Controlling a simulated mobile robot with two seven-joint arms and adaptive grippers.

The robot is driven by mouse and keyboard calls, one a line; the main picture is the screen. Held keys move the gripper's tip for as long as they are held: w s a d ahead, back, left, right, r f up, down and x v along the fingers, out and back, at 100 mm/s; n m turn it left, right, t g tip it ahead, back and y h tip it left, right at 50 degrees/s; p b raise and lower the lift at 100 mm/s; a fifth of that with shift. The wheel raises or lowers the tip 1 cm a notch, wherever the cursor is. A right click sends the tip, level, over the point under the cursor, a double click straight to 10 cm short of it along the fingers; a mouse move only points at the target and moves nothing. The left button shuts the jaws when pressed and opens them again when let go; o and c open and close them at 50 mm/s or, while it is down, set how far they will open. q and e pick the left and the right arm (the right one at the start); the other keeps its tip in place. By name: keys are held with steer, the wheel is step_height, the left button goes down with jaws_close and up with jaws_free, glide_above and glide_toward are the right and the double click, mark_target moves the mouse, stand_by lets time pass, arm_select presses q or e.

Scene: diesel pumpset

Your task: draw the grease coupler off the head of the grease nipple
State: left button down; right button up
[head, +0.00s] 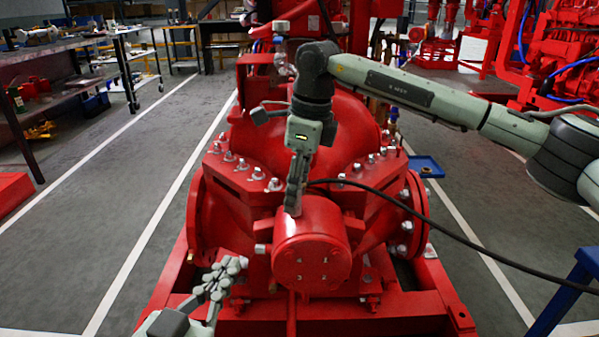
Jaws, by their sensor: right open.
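My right gripper (294,206) points down over the top of the round red bearing housing (311,262) at the front of the pump. It is open, though its fingers overlap in this view. The black grease hose (440,232) runs from the right edge to just beside these fingers. The grease coupler at the hose's end and the grease nipple are hidden or too small to make out. I cannot tell whether the fingers touch the coupler. My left gripper (236,268) is low, left of the housing and apart from it; its finger gap is unclear.
The red pump casing (345,125) with several bolts stands behind the housing, on a red base frame (400,318). A blue stand (575,295) is at the lower right. A workbench (60,46) stands at the left. Grey floor (120,180) is clear between bench and pump.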

steer(key=shift+a+f, duration=0.1)
steer(key=shift+f, duration=0.6)
steer(key=shift+r, duration=0.1)
jaws_close()
